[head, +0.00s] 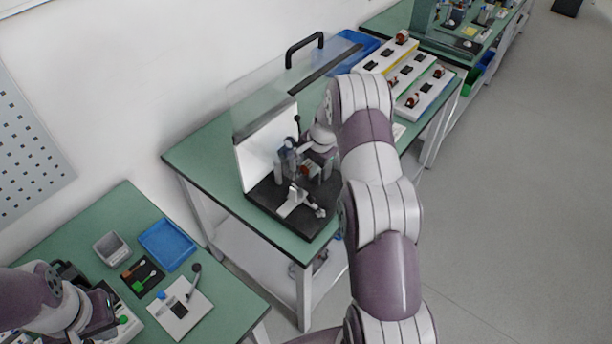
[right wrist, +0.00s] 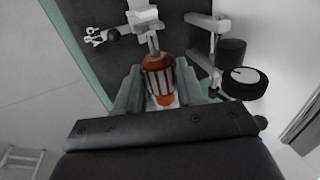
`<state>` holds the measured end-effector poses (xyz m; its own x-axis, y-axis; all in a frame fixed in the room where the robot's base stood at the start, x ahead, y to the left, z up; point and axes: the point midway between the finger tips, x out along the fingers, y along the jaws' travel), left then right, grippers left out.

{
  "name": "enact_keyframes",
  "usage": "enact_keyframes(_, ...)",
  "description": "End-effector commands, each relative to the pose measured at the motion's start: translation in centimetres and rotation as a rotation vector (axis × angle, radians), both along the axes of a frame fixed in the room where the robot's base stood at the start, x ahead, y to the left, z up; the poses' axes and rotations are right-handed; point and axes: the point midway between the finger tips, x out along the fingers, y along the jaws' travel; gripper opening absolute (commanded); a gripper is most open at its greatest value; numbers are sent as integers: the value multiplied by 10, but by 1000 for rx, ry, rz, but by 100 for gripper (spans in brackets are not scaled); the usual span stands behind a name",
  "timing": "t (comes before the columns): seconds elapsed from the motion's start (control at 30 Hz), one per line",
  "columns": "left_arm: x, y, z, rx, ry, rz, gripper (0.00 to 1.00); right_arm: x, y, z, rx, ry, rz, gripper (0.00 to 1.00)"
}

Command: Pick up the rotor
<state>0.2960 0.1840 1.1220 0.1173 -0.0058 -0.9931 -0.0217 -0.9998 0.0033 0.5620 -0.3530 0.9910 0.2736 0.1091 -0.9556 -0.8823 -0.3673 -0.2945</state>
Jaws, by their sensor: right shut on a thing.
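The rotor (right wrist: 158,80), with orange-copper windings and a metal shaft, sits between the fingers of my right gripper (right wrist: 158,95) in the right wrist view. The gripper is shut on it. In the head view the rotor (head: 307,169) is small and partly hidden, inside the test fixture with the dark base (head: 268,207) and clear cover. My right arm reaches over the table to it. I cannot tell whether the rotor still touches its support. My left gripper (head: 98,318) is at the lower left, over the near table, and its fingers are unclear.
White trays (head: 428,92) with several rotors stand farther back on the green table (head: 205,150). The clear cover's black handle (head: 304,48) is above the fixture. A blue tray (head: 168,244) and a grey bin (head: 112,248) are on the near table. A black round part (right wrist: 244,83) stands close to my right gripper.

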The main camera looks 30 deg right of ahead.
Motion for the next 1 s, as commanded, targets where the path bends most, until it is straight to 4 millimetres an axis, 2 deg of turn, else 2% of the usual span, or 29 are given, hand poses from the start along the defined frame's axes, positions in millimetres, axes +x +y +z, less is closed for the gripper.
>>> enact_keyframes(0.03,0,0,-9,0,0,0,0,-11,-4,-6,2,5,-4,0)
enact_keyframes(0.17,0,0,-22,0,0,0,0,-40,-16,-7,1,4,-5,0)
enact_keyframes(0.33,0,0,-48,0,0,0,0,-94,-39,-9,1,3,-8,0)
enact_keyframes(0.4,0,0,-56,0,0,0,0,-116,-48,-9,1,2,-8,0)
enact_keyframes(0.53,0,0,-66,0,0,0,0,-147,-60,-6,0,3,-6,0)
enact_keyframes(0.7,0,0,-70,0,0,0,0,-168,-69,-4,1,4,-2,0)
enact_keyframes(1.0,0,0,-70,0,0,0,0,-172,-71,-2,1,4,0,0)
